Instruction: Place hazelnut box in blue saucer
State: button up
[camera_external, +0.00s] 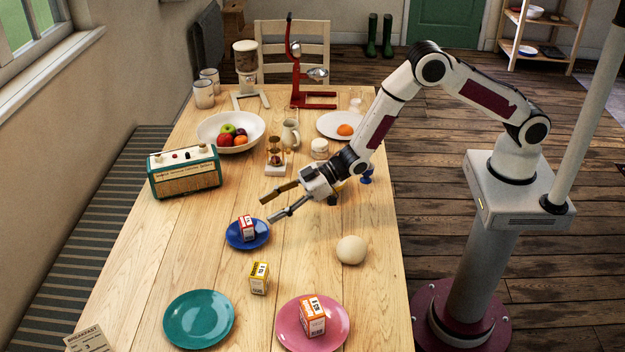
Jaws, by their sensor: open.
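A small red and white box (247,228) stands on the blue saucer (262,241). A yellow and white box (259,278) stands on bare table between the plates. An orange and white box (312,317) stands on the pink plate (337,333). The box labels are too small to read, so I cannot tell for certain which is the hazelnut box. My gripper (267,210) is open and empty, its fingers spread and pointing left. It is above the table, a little behind and to the right of the blue saucer, apart from the boxes.
A teal plate (198,319) lies empty at the front left. A pale ball (350,250) sits right of the saucer. A radio (185,173), fruit bowl (231,132), hourglass (275,155) and jug (290,134) stand farther back. The table left of the saucer is clear.

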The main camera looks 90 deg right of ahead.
jog(key=shift+v, duration=2.4)
jog(key=shift+d+r, duration=0.1)
jog(key=s+d+r+m+g+h, duration=0.1)
jog(key=s+d+r+h, duration=0.1)
jog(key=s+d+r, duration=0.65)
jog(key=s+d+r+m+g+h, duration=0.1)
jog(key=s+d+r+g+h, duration=0.15)
jog(key=s+r, duration=0.65)
jog(key=s+d+r+m+g, duration=0.1)
jog(key=s+d+r, duration=0.1)
jog(key=s, duration=1.3)
jog(key=s+d+r+m+g, duration=0.1)
jog(key=s+r, duration=0.3)
jog(key=s, duration=1.1)
jog(key=shift+s+d+g, duration=0.25)
jog(key=shift+d+g, duration=0.3)
jog(key=shift+g, duration=0.2)
